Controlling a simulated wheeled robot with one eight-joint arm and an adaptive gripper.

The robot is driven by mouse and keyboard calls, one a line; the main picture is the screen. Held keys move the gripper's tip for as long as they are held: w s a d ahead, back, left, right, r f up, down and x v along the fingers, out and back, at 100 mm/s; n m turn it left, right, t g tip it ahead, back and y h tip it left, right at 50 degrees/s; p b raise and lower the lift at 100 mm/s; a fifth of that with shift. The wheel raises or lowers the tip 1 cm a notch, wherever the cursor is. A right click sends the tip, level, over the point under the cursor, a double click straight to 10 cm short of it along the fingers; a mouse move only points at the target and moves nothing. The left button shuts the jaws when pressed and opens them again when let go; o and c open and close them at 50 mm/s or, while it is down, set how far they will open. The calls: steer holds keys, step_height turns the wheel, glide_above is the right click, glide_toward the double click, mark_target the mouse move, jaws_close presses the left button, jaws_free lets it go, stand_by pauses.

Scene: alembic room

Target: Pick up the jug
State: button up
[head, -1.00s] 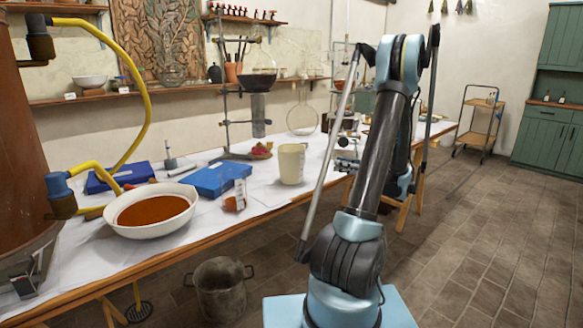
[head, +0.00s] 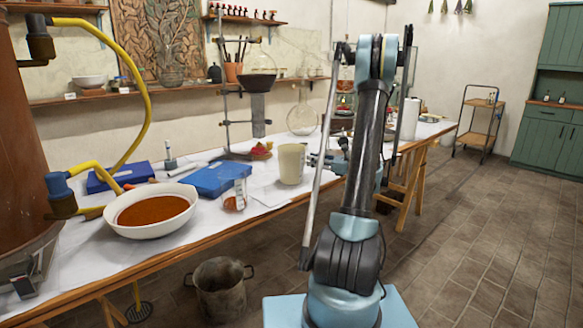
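The jug (head: 291,164), cream-coloured, stands upright on the white-covered table near its front edge, in the middle of the head view. My gripper (head: 318,161) is just to the right of the jug, at about the height of its middle. It is small in the view and partly hidden behind my arm. I cannot tell whether its fingers are apart or whether they touch the jug.
A blue box (head: 216,180) and a small glass jar (head: 236,197) are left of the jug. A lab stand (head: 226,118) and a round flask (head: 302,119) stand behind it. A white bowl (head: 151,216) of reddish-brown contents is farther left. A metal pot (head: 220,286) is on the floor.

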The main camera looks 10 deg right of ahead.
steer(key=x, duration=0.5)
steer(key=shift+w, duration=0.15)
steer(key=shift+d, duration=0.1)
jaws_close()
